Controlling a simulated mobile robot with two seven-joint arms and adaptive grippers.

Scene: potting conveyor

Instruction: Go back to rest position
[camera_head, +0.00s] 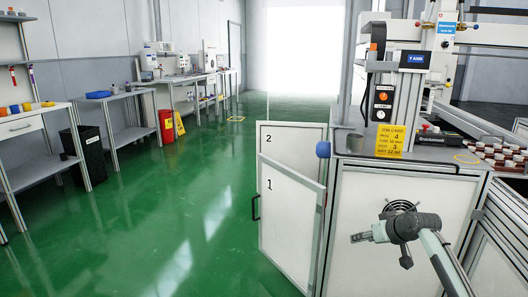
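My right arm comes in from the lower right, in front of the white front panel of the machine cabinet (345,215). Its gripper (360,237) points to the left, apart from the numbered panels. It is small and seen side-on, so I cannot tell whether its fingers are open or shut. No held object shows at it. My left arm and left gripper are not in view.
White panel 1 (285,225) stands swung out from the cabinet, before panel 2 (285,150). A yellow job card (390,140) and a grey cup (349,140) are on the cabinet top. Benches (125,100) line the left. The green floor (180,200) between is clear.

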